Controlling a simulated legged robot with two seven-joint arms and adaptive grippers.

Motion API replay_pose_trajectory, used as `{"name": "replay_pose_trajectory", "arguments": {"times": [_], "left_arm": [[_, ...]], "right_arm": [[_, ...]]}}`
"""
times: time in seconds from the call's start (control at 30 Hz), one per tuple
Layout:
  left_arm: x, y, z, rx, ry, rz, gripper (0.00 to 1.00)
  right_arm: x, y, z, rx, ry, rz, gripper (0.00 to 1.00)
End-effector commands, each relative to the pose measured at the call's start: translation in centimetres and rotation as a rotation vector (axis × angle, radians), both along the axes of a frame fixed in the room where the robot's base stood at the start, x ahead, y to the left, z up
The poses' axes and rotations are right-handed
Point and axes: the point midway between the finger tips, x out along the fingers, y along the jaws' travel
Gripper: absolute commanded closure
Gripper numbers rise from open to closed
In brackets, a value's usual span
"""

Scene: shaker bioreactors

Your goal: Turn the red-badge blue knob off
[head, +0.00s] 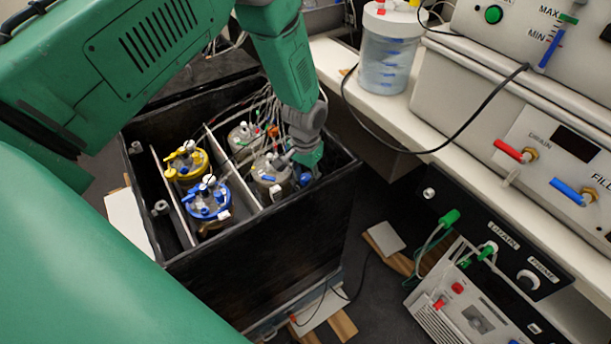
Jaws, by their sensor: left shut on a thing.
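My left gripper (289,158) is at the end of the green arm, low over the right part of the black box. It is shut at the top of a grey-lidded vessel (270,172), on what looks like a small blue knob. Its fingertips are small and partly hidden, so the exact contact is unclear. A blue part (306,180) shows just right of the vessel, below my gripper. A red piece (272,131) shows among the tubes behind; I cannot make out a red badge for certain. My right gripper is not in view.
The black box (255,245) has raised walls and a divider. Its left part holds a yellow-lidded vessel (186,162) and a blue-lidded vessel (207,200). Another grey vessel (243,137) stands behind, with thin tubes. Right are a white bench with red (508,150) and blue (566,190) handles.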

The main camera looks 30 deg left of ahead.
Motion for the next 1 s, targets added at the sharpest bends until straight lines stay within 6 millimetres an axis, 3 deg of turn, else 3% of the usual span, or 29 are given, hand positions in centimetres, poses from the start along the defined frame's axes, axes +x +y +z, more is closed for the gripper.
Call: {"name": "replay_pose_trajectory", "arguments": {"times": [0.4,0.9,0.93,1.0], "left_arm": [[0.32,-0.06,0.02,-0.001,-0.009,-0.167,1.00],[0.38,-0.09,0.05,0.000,-0.011,-0.187,1.00],[0.38,-0.09,0.05,0.000,-0.011,-0.187,0.71],[0.36,-0.08,0.06,0.000,-0.010,-0.186,0.54]], "right_arm": [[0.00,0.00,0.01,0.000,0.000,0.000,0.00],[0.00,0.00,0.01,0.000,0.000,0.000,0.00],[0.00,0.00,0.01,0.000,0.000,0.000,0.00],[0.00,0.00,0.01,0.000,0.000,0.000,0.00]]}}
